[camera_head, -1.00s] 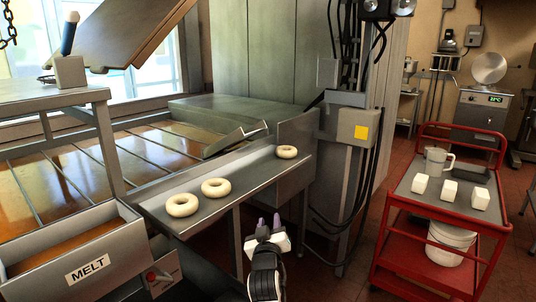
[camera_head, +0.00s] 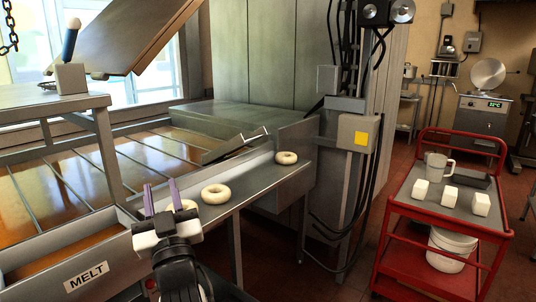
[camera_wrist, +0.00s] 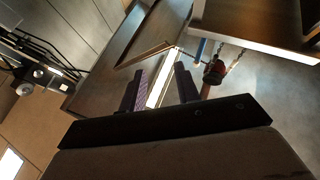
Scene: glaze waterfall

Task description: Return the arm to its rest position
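My gripper (camera_head: 161,198) is raised in front of the left end of the metal shelf, with its two purple fingers pointing up. The fingers are apart with nothing between them; the wrist view also shows the open fingers (camera_wrist: 160,90). Part of my arm shows below it at the bottom of the head view. My gripper partly hides the leftmost pale dough ring. A second dough ring (camera_head: 216,193) lies just right of it, and a third dough ring (camera_head: 287,158) lies at the shelf's far right end.
The metal shelf (camera_head: 250,182) runs along the glaze basin (camera_head: 88,190). A box marked MELT (camera_head: 86,276) is at lower left. A post with cables (camera_head: 345,190) stands right of the shelf. A red cart (camera_head: 408,208) with white blocks and a jug is at right. Open floor lies between.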

